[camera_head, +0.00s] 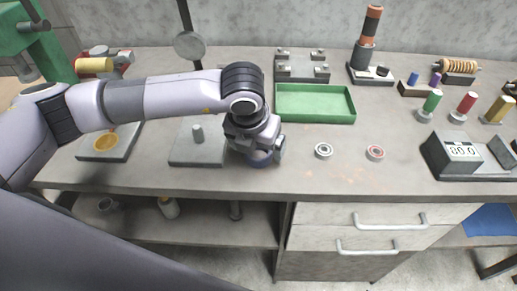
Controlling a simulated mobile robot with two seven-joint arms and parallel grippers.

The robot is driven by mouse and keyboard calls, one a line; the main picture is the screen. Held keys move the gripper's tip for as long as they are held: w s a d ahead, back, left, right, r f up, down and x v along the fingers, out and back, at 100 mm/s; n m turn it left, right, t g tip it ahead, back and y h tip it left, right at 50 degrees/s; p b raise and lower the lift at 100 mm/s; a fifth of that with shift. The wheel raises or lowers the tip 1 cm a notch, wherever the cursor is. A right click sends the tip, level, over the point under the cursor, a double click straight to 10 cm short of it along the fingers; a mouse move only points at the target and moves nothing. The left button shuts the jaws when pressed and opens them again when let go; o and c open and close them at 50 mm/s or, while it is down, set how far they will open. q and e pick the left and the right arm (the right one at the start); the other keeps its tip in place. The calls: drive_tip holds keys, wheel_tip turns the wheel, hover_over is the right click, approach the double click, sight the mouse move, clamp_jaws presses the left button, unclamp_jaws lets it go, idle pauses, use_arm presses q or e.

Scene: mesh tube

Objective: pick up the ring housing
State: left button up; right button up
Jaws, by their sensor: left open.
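My left arm reaches in from the left, and its gripper (260,150) points down over the workbench, open. Two small bearing-like rings lie to the right: one with a dark centre (323,151) and one with a red inner band (376,153). My right gripper is not in view.
A grey plate with an upright peg (197,136) stands left of the gripper. A green tray (315,104) is behind and right. A scale-like device (456,152) with a display is at the right. The front bench between the rings and this device is clear.

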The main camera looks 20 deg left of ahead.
use_arm(q)
drive_tip(key=shift+w+f, duration=0.15)
drive_tip(key=shift+f, duration=0.2)
drive_tip(key=c, duration=1.2)
drive_tip(key=shift+c, duration=0.9)
drive_tip(key=shift+r, duration=0.15)
